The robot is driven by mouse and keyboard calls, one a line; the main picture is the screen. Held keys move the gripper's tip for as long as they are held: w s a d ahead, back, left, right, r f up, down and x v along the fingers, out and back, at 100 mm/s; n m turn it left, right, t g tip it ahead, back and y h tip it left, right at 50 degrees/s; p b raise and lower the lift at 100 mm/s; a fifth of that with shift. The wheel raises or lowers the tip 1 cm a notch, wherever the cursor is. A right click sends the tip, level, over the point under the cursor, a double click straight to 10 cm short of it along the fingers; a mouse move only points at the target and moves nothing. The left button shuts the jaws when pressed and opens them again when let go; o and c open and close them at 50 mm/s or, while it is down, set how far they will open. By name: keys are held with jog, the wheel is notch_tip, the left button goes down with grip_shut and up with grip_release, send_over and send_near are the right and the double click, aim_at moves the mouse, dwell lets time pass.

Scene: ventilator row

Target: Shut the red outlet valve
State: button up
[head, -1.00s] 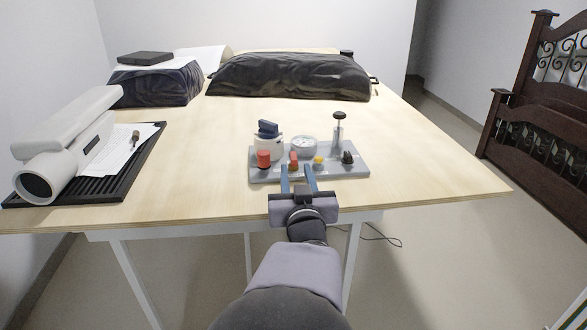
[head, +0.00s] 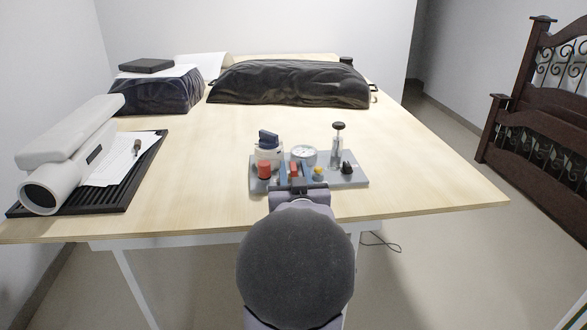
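A grey base plate (head: 350,181) near the table's front edge carries several small fittings. A narrow red handle (head: 294,169), which looks like the red outlet valve, stands at its front middle. A wider red cylindrical knob (head: 264,170) stands to its left. The fingers look apart; whether either touches the handle is too small to tell. My gripper's body hides the handle's lower part.
Close around are a white pot with a blue top (head: 268,148), a round gauge (head: 304,154), a yellow knob (head: 318,172), a black knob (head: 347,168) and an upright black-topped plunger (head: 338,142). The wooden table (head: 430,180) is clear to the right.

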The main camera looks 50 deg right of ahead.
jog(key=shift+w+d, duration=0.2)
jog(key=shift+c, duration=0.7)
grip_shut()
jog(key=shift+a+f+m+g+h+b, duration=0.1)
jog(key=shift+m+g+h+b, duration=0.4)
jog(key=shift+g+b, duration=0.15)
jog(key=shift+w+m+g+h, duration=0.1)
jog(key=shift+m+g+h, duration=0.55)
jog(key=shift+g, duration=0.2)
jog(key=shift+r+m+g+h+p, duration=0.2)
jog(key=shift+m+g+h+p, duration=0.65)
jog(key=shift+m+g, duration=0.65)
jog(key=shift+g, duration=0.5)
jog(key=shift+f+m+g+p, duration=0.1)
jog(key=shift+m+g+p, duration=0.15)
jog(key=shift+g+p, duration=0.25)
